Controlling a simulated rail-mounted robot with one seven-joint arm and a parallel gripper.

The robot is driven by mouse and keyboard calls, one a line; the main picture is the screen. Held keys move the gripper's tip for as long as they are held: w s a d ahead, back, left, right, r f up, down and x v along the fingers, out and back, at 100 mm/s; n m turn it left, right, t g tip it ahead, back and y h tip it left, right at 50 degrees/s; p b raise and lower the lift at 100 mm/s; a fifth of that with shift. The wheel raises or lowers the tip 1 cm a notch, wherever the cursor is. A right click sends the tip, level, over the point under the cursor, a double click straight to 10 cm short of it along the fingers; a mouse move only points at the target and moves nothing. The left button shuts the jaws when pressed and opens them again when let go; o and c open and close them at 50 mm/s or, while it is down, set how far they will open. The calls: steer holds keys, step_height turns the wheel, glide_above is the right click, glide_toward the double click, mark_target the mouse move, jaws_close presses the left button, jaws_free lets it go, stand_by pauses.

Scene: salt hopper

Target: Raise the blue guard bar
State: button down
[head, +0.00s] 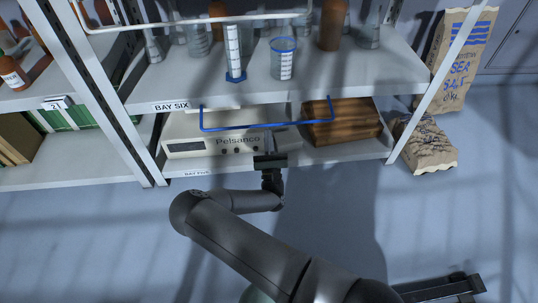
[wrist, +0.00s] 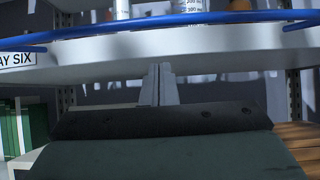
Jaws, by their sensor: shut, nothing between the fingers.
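The blue guard bar (head: 255,127) hangs low in front of the bay six shelf, its long rail below that shelf's front edge. In the wrist view the bar (wrist: 190,20) runs across the top of the picture, above my fingertips. My gripper (head: 269,142) is in front of the lower shelf, just under the bar's rail near its middle. In the wrist view my gripper's fingers (wrist: 160,72) are together with nothing between them. They appear apart from the bar; the exact depth gap is hard to tell.
The bay six shelf (head: 400,79) carries a measuring cylinder (head: 233,55), a beaker (head: 283,60) and bottles. Below are a Pelsanco instrument (head: 190,143) and a wooden box (head: 345,128). A white bar (head: 200,21) crosses higher up.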

steer(key=r, duration=0.1)
steer(key=s+r, duration=0.1)
steer(key=r, duration=0.1)
steer(key=shift+s+h, duration=0.2)
steer(key=shift+h, duration=0.1)
steer(key=shift+s+d+r+g+p, duration=0.15)
steer(key=shift+r+g+p, duration=0.25)
steer(key=shift+p, duration=0.75)
